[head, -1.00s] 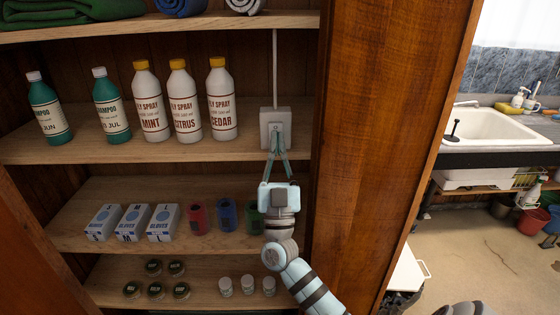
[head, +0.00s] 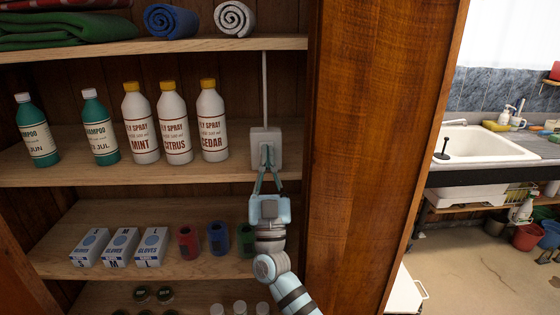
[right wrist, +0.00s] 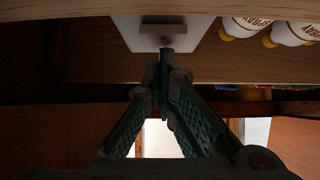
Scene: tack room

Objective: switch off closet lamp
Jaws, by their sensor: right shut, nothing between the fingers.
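A pale switch box (head: 265,139) is fixed to the back wall of the closet, above the middle shelf's edge, with a white cord running up from it. My right gripper (head: 268,168) is shut and empty, its fingertips pointing up at the lower front of the switch. In the right wrist view the switch box (right wrist: 150,32) is overhead, and the shut fingertips (right wrist: 165,58) are just below its small protruding lever (right wrist: 164,42). I cannot tell whether they touch it. The lamp itself is out of view. My left gripper is not in view.
Spray bottles (head: 212,122) stand left of the switch on the same shelf (head: 150,174). Glove boxes (head: 120,247) and coloured cups (head: 218,238) are on the shelf below. A wooden closet side (head: 370,130) rises close on the right. A sink (head: 480,143) is beyond it.

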